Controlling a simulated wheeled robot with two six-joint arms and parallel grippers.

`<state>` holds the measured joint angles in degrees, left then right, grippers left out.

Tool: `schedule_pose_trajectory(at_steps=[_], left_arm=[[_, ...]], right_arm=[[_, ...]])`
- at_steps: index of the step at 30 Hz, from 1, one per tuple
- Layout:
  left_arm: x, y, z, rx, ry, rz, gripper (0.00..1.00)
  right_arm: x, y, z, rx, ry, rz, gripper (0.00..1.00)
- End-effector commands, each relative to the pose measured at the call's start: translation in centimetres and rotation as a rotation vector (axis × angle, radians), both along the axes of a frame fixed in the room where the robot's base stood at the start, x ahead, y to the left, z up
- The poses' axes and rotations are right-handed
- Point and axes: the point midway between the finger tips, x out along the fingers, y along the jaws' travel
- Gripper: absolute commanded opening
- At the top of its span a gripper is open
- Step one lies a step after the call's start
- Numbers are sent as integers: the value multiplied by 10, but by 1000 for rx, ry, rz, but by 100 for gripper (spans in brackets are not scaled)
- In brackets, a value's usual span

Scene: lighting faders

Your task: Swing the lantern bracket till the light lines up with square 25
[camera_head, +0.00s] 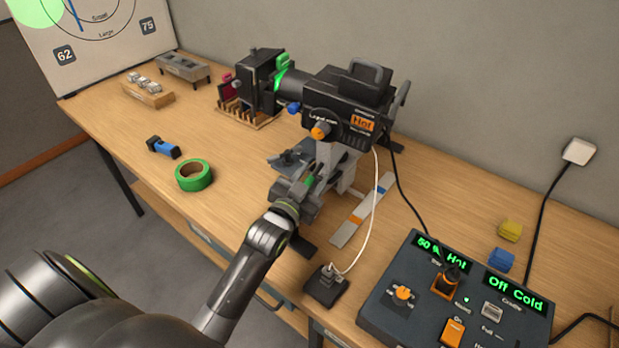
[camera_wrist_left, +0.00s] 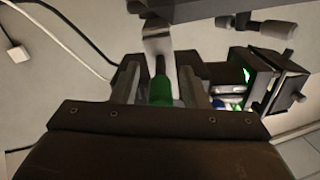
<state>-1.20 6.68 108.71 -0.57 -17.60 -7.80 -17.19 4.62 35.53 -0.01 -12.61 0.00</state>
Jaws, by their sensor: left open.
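The black lantern (camera_head: 345,100) stands on a grey stand on the bench, with an orange "Hot" label on its side. Its grey bracket (camera_head: 331,155) reaches down below the body; in the left wrist view the bracket arm (camera_wrist_left: 158,45) ends in a green grip (camera_wrist_left: 160,90). My left gripper (camera_head: 303,185) is at this grip. The open fingers (camera_wrist_left: 162,82) stand on either side of it, with gaps showing. A pale green light spot (camera_head: 33,8) lies on the white board (camera_head: 105,45), at the picture's top left corner. Squares 62 and 75 show; square 25 is not in view.
Green tape (camera_head: 194,176), a blue-and-black tool (camera_head: 163,148) and a wooden block with small parts (camera_head: 148,89) lie left of the stand. The control desk (camera_head: 455,300) is at front right. A white cable (camera_head: 368,215) hangs from the lantern to a small black box (camera_head: 326,286).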

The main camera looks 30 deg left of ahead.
Motion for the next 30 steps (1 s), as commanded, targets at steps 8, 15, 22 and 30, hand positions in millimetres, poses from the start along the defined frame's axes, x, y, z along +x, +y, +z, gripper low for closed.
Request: schedule_pose_trajectory(at_steps=[8,15,22,30], left_arm=[[-25,0,-3,-1,1,1,40],[-76,0,-4,0,2,1,40],[-125,-1,-4,-1,3,2,40],[-164,-1,-3,0,2,1,40]], right_arm=[[0,0,-8,0,0,0,0],[0,0,-22,0,0,0,0],[0,0,-37,0,0,0,0],[0,0,-50,0,0,0,0]])
